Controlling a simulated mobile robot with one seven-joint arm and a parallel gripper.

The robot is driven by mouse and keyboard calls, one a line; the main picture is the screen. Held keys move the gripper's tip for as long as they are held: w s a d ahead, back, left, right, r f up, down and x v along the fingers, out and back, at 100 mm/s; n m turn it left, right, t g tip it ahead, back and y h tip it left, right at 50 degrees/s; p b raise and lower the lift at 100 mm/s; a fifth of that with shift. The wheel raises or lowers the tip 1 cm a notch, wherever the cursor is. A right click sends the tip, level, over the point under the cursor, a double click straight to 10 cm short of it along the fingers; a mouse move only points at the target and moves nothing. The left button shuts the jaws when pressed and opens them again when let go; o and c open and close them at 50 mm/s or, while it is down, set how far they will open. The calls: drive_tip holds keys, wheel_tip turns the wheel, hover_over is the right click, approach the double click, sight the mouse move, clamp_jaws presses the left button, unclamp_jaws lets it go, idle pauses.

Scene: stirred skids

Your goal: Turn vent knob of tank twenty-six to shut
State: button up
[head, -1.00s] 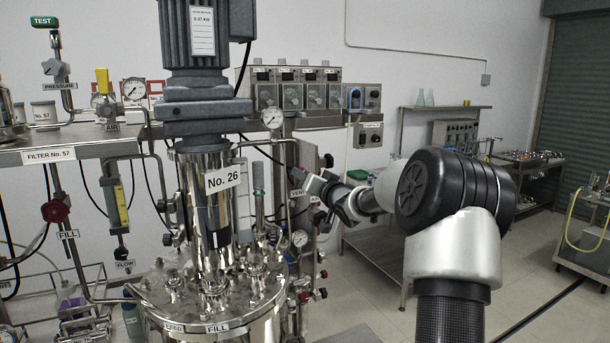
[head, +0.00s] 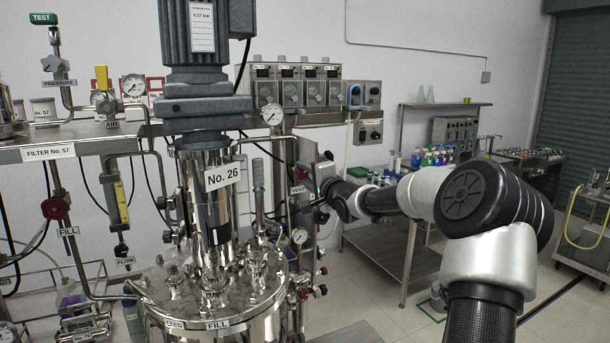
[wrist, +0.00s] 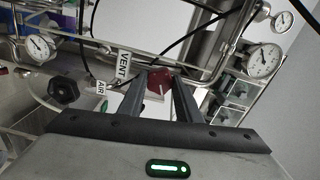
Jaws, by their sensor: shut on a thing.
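The tank labelled No. 26 (head: 222,176) stands in the middle of the head view, with a motor on top and a shiny lid. Beside it is a white VENT tag (head: 298,190), which shows in the wrist view (wrist: 123,66) too. A dark red vent knob (wrist: 157,78) sits right of that tag in the wrist view. My gripper (wrist: 160,88) has one finger on each side of this knob and is shut on it.
Gauges (wrist: 263,61) and pipes crowd close around. A steel table with bottles (head: 437,157) stands behind my arm. Open floor lies at the right.

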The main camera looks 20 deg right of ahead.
drive_tip(key=m, duration=0.5)
drive_tip(key=shift+m, duration=0.3)
idle(0.4)
drive_tip(key=o, duration=1)
drive_tip(key=shift+o, duration=0.2)
drive_tip(key=shift+s+d+f, duration=0.1)
drive_tip(key=shift+s, duration=0.4)
drive_tip(key=s+b, duration=0.2)
drive_tip(key=s, duration=1.4)
drive_tip(key=shift+s+d, duration=0.15)
drive_tip(key=shift+s, duration=0.1)
